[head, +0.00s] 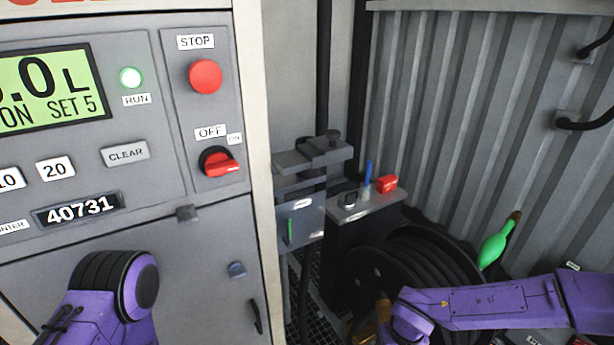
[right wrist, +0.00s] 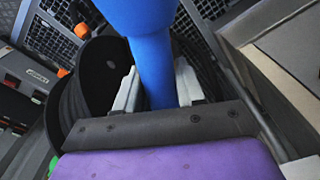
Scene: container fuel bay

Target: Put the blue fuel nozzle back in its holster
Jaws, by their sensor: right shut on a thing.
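The blue fuel nozzle (right wrist: 150,50) fills the top middle of the right wrist view. My right gripper (right wrist: 157,88) is shut on its blue shaft, with one pale finger on each side. The nozzle's ends are cut off or hidden there, and I cannot make it out in the head view. My right arm comes in low from the right in the head view, and its gripper is not clear there. My left arm shows at the bottom left, with its gripper out of view. A grey bracket (head: 313,158) stands beside the cabinet; I cannot tell whether it is the holster.
The grey dispenser cabinet (head: 210,225) fills the left, with a red stop button (head: 206,76) and red switch (head: 221,164). A black hose reel (head: 400,270) stands low behind my right arm. A small stand (head: 370,205) holds a red item. A green nozzle (head: 495,245) is at right.

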